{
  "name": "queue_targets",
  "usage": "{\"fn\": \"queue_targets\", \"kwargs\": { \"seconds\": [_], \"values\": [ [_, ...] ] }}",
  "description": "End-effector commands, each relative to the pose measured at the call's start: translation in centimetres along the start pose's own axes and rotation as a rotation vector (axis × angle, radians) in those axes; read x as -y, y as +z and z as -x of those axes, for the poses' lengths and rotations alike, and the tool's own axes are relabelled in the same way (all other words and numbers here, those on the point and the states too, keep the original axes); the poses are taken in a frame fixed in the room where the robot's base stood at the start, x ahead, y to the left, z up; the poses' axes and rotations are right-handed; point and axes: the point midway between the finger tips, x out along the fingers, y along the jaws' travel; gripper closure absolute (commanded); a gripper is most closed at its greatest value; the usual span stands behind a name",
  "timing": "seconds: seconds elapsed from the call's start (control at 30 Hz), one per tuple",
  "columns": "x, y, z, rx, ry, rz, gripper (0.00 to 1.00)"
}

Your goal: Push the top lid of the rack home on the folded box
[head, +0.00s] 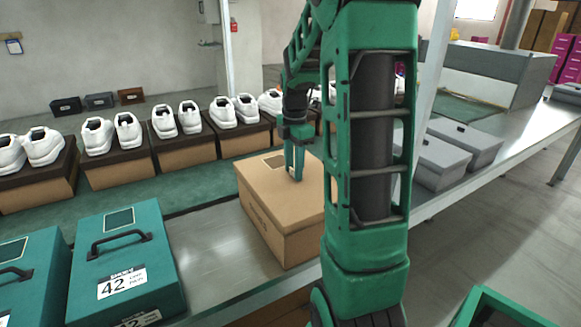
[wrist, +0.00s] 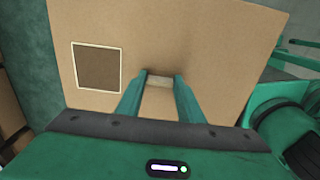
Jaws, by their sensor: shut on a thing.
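The tan cardboard box (head: 272,243) stands on the grey metal counter in the middle of the head view. Its tan lid (head: 288,205) lies over its top, with a dark square label near the far left corner. My gripper (head: 296,174) points down onto the lid from above. In the wrist view my gripper (wrist: 160,82) is shut on a small pale grip on the lid (wrist: 215,50). Whether the lid is fully seated I cannot tell. My arm hides the box's right side.
Teal boxes with black handles, one marked 42 (head: 122,262), stand to the left. A row of brown boxes with white shoes (head: 98,137) runs behind on a green belt. Grey boxes (head: 440,160) stand to the right. The counter between the teal and tan boxes is clear.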

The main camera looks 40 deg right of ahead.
Motion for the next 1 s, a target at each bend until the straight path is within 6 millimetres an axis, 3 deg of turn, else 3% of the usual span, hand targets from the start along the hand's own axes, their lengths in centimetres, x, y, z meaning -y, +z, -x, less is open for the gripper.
{"fn": "queue_targets", "kwargs": {
  "seconds": [1.0],
  "values": [
    [0.0, 0.1, -1.7, 0.000, 0.000, -0.001, 0.84]
  ]
}}
